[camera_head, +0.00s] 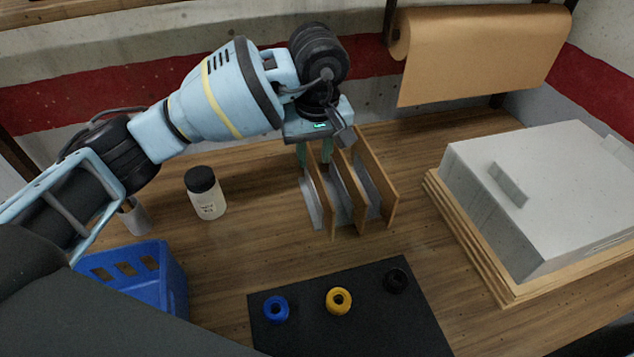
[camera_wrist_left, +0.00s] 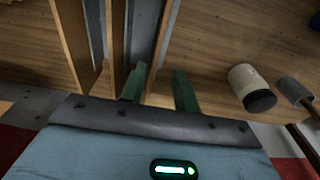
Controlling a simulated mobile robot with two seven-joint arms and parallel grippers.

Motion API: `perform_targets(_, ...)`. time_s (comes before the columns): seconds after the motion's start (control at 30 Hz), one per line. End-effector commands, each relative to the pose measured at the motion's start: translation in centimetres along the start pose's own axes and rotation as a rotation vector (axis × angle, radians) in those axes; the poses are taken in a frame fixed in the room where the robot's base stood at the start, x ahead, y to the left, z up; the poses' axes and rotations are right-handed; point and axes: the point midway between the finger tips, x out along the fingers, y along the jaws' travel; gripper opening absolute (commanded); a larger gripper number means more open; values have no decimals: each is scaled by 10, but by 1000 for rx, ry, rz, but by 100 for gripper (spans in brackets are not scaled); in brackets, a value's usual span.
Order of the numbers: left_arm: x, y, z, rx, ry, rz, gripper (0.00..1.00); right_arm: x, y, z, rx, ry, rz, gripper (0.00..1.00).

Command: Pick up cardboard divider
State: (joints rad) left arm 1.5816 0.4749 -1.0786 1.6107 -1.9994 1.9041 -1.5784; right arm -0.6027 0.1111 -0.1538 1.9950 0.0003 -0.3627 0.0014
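Three thin brown cardboard dividers stand upright side by side in a grey metal rack: a left one (camera_head: 321,203), a middle one (camera_head: 349,196) and a right one (camera_head: 379,180). My left gripper (camera_head: 314,153) points down at the rear of the rack, over the left divider. In the left wrist view, its green fingers (camera_wrist_left: 160,92) are apart, one on each side of that divider (camera_wrist_left: 158,50). A gap shows on one side, so the gripper is open around it. The upper rear of the divider is partly hidden by the gripper. My right gripper is not in view.
A white jar with a black lid (camera_head: 206,194) and a blue bin (camera_head: 137,274) stand left of the rack. A dark mat (camera_head: 350,335) with blue, yellow and black rings lies in front. A white box (camera_head: 545,190) on wooden boards stands right. A paper roll (camera_head: 480,45) hangs behind.

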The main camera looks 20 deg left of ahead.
Motion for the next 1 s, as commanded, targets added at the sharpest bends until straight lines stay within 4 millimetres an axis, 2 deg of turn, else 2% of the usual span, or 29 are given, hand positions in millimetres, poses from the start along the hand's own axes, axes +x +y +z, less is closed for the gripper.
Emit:
perform_targets(0.4,46,7,0,-1,-2,0,31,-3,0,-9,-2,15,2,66)
perform_targets(0.7,51,7,0,0,-1,2,31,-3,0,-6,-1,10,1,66)
perform_targets(0.93,51,7,0,0,-1,1,2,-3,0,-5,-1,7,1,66)
perform_targets(1.0,51,7,0,0,-1,1,0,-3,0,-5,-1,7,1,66)
